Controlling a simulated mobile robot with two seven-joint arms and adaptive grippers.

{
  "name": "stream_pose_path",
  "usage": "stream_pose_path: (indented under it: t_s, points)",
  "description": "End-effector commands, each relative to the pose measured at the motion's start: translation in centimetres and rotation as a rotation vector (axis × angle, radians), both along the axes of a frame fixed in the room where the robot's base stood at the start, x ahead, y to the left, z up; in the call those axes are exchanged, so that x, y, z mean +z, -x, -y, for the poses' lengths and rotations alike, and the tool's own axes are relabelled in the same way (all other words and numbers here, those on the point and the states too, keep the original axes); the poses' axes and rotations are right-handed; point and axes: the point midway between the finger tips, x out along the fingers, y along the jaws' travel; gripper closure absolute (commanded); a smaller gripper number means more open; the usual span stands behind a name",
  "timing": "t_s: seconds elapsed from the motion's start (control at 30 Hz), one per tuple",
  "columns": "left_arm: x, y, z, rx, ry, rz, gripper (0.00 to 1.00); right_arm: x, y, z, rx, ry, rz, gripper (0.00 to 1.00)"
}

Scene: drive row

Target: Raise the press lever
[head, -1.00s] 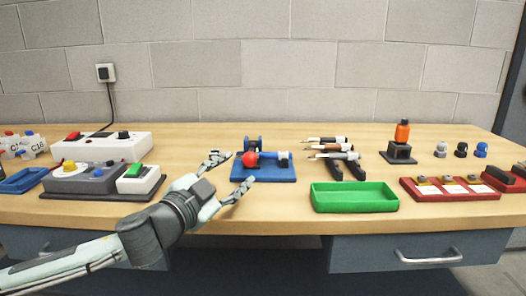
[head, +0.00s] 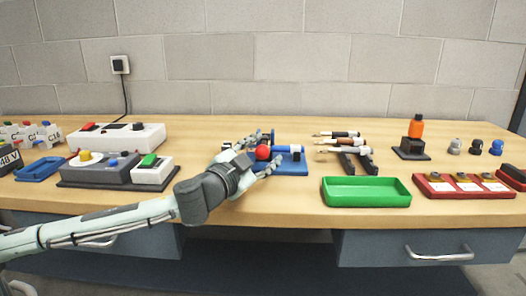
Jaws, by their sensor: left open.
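The press is a small blue device on a blue base plate (head: 291,168) in the middle of the workbench. Its lever ends in a red ball knob (head: 263,152) and lies low, about level, pointing toward my gripper. My left gripper (head: 262,156) reaches in from the left with its fingers spread, one on the far side and one on the near side of the red knob. The fingers look open; I cannot tell whether either touches the knob. Part of the press is hidden behind the gripper. My right gripper is not in view.
A green tray (head: 366,191) stands right of the press at the front. Several tools rest on a black rack (head: 356,160) behind it. Grey and white control boxes (head: 153,171) stand to the left. An orange-topped stand (head: 414,142) and a red tray (head: 440,192) are at right.

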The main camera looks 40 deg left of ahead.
Motion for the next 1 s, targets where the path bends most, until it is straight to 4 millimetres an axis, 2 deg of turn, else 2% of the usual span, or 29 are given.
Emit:
stream_pose_path:
  t_s: [0.2,0.6,1.0]
  points:
    - [-0.01,-0.01,-0.01,0.000,0.000,0.000,0.50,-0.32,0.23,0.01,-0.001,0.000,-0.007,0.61]
    - [-0.01,0.00,-0.01,0.000,0.000,0.000,1.00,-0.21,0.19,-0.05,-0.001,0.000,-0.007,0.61]
    - [-0.03,-0.01,-0.30,0.001,0.002,-0.007,1.00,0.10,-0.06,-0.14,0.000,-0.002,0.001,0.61]
